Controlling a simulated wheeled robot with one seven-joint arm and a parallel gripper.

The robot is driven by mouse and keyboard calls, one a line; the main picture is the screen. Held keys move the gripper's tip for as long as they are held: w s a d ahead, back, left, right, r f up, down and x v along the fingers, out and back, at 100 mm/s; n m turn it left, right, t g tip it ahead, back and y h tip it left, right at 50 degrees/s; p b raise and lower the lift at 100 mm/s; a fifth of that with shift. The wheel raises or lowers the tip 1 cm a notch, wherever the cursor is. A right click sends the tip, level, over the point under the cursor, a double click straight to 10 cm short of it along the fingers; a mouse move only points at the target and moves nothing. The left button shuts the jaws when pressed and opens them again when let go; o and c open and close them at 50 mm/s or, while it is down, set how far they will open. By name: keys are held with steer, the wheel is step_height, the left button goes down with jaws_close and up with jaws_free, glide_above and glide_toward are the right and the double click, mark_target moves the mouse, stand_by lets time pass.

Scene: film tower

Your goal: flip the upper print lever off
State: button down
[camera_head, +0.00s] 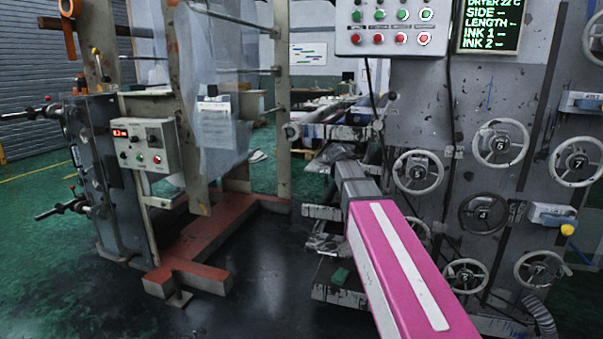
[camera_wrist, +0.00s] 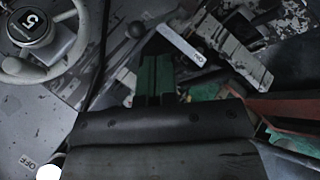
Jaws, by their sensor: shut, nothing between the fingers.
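In the wrist view, my gripper (camera_wrist: 157,68) is shut and empty, its green fingers together beyond the dark gripper body. A dark ball knob (camera_wrist: 137,30) on a thin rod, looking like a lever, lies just up and left of the fingertips; I cannot tell whether they touch. A white label strip (camera_wrist: 182,46) with small lettering is right of the fingertips. An OFF label (camera_wrist: 28,161) and a white round knob (camera_wrist: 48,172) show at the lower left. I cannot tell which lever is the upper print one. In the head view, my arm hides the gripper and lever.
A handwheel marked 5 (camera_wrist: 35,28) is close on the left in the wrist view. In the head view, several handwheels (camera_head: 498,143) cover the grey machine wall. A button panel (camera_head: 391,27) is above. A red-brown floor frame (camera_head: 200,245) stands left, with dark floor between.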

steer(key=s+a+f+m+g+y, duration=0.1)
steer(key=s+f+g+y, duration=0.1)
steer(key=s+f, duration=1)
steer(key=s+a+f+m+g+y, duration=0.2)
steer(key=s+f+y, duration=0.3)
steer(key=s+f, duration=0.7)
step_height(320, 180, down, 7)
steer(key=shift+s+a+f+g, duration=0.15)
steer(key=shift+s+f+g, duration=0.05)
steer(key=shift+g, duration=0.1)
